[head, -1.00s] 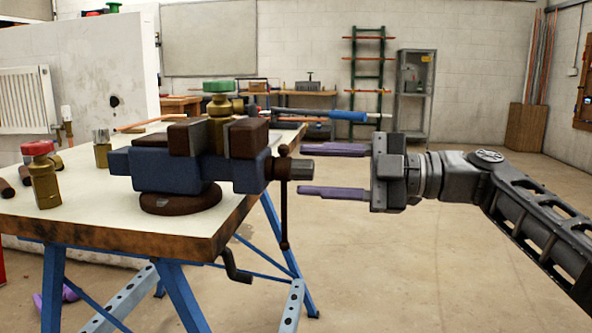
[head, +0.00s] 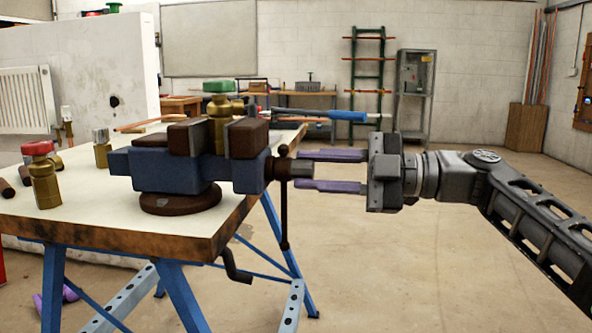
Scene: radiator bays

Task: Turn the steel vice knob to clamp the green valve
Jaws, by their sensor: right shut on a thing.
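The blue vice (head: 165,171) with brown jaws is mounted on the bench. The green valve (head: 217,87), brass with a green cap, stands upright between the jaws. I cannot tell whether both jaws touch it. My left gripper is not in view.
On the bench (head: 110,214) stand a red-capped brass valve (head: 44,180) and another brass fitting (head: 102,150) left of the vice. A blue-handled tool (head: 345,116) lies behind. A dark crank (head: 236,268) hangs under the bench edge. The floor right of the bench is clear.

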